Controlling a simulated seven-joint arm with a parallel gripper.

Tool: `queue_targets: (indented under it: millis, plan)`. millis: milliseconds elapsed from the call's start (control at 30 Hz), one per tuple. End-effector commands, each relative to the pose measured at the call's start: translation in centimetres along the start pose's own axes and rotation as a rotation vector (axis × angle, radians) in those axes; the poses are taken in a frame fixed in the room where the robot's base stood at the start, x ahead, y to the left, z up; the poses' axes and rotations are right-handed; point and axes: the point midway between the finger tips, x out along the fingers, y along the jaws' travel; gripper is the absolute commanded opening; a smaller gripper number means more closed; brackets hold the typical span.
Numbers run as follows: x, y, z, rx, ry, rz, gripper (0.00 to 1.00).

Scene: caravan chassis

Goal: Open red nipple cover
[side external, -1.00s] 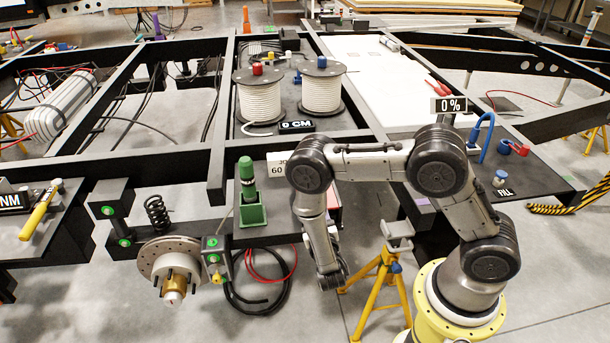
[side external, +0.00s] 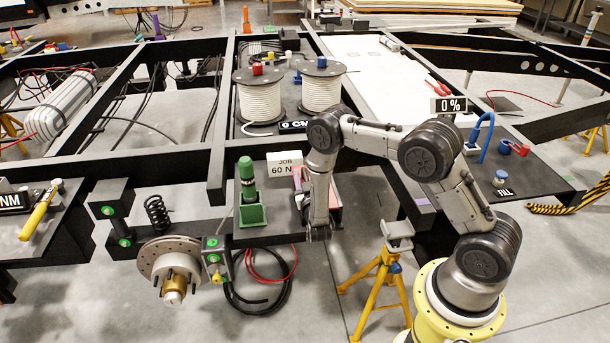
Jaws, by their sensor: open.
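I cannot make out a red nipple cover for certain. The brake caliper (side external: 213,252), a dark block with green round marks and a yellow fitting, stands beside the brake disc (side external: 162,258). A red wire and a black hose loop to its right. A small red part (side external: 519,148) sits by a blue piece on the right-hand plate. My gripper (side external: 318,236) points down at the front edge of the centre shelf, well right of the caliper. It is open, with nothing visible in it; its fingertips are small and dark in this view.
A green tool in a green holder (side external: 251,214) and a white "JOB 60 N" sign (side external: 283,168) stand left of my gripper. A yellow stand (side external: 380,280) is to its right. Two white cable spools (side external: 259,97) sit behind, beyond a dark chassis beam (side external: 140,167).

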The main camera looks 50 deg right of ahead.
Motion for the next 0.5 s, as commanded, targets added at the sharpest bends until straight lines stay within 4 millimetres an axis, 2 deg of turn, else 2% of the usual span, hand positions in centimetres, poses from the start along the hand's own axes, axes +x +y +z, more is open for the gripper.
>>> queue_targets:
  millis: [167,267,433,500]
  plan:
    - [0.00,0.00,0.00,0.000,0.000,0.000,0.47]
    - [-0.01,-0.01,-0.02,0.000,0.000,0.000,0.33]
    - [-0.02,0.00,-0.02,0.000,0.000,0.000,0.02]
    - [-0.03,0.00,-0.01,0.000,0.000,0.000,0.00]
